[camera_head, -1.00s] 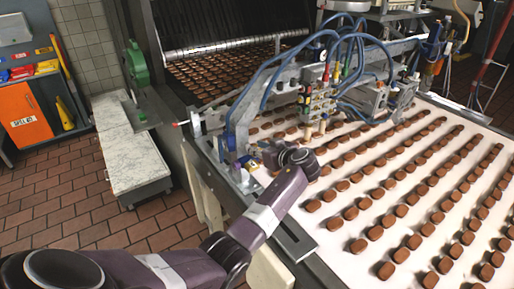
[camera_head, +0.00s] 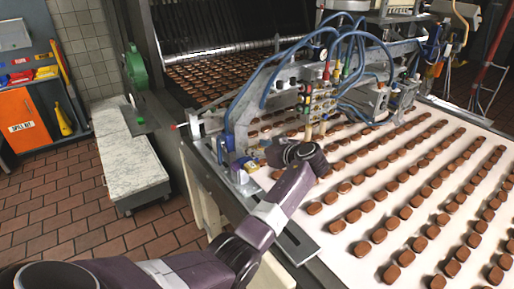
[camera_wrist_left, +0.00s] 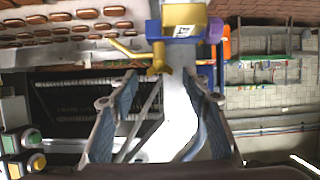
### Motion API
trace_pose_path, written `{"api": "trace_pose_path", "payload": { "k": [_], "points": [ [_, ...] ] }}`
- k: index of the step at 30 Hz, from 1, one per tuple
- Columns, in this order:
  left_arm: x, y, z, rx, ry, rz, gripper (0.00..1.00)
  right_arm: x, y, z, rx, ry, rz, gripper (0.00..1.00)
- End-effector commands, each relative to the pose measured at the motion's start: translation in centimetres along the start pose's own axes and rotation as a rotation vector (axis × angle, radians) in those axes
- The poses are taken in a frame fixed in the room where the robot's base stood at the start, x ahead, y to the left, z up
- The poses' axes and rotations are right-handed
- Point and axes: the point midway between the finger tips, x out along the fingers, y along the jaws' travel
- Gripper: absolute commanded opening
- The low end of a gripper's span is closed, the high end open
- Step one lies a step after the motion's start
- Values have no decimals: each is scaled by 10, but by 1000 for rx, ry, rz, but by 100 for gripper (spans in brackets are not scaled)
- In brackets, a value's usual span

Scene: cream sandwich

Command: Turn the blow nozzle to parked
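A yellow and blue fitting with a thin yellow lever, which looks like the blow nozzle (camera_wrist_left: 183,20), is at the top middle of the left wrist view, just beyond my fingertips. In the head view, a small blue and yellow fitting (camera_head: 240,164) sits at the near left end of the machine's bridge. I cannot tell its setting. My left gripper (camera_wrist_left: 158,78) is open, its two fingers apart with nothing clearly between them. In the head view my left gripper (camera_head: 266,157) is beside the fitting, its fingertips hard to make out. My right gripper is not in view.
The white belt (camera_head: 350,262) carries rows of brown pieces on the right. The bridge with blue hoses (camera_head: 350,45) stands over it. A marble-topped bench (camera_head: 130,160) and an orange cabinet (camera_head: 22,120) are at the left. Tiled floor lies between.

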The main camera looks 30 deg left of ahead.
Motion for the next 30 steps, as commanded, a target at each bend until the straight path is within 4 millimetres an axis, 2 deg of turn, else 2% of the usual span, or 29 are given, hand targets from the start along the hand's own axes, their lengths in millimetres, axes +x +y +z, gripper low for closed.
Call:
{"api": "trace_pose_path", "payload": {
  "k": [5,8,21,25,30],
  "points": [
    [-2,0,0,0,0,1,44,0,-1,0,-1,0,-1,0],
    [-10,1,0,-1,1,3,44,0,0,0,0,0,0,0],
    [-97,1,1,-1,-1,2,44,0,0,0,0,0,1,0],
    [-113,0,1,0,0,1,44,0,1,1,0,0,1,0],
    [-120,0,1,0,0,0,44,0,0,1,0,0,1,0]
  ]
}}
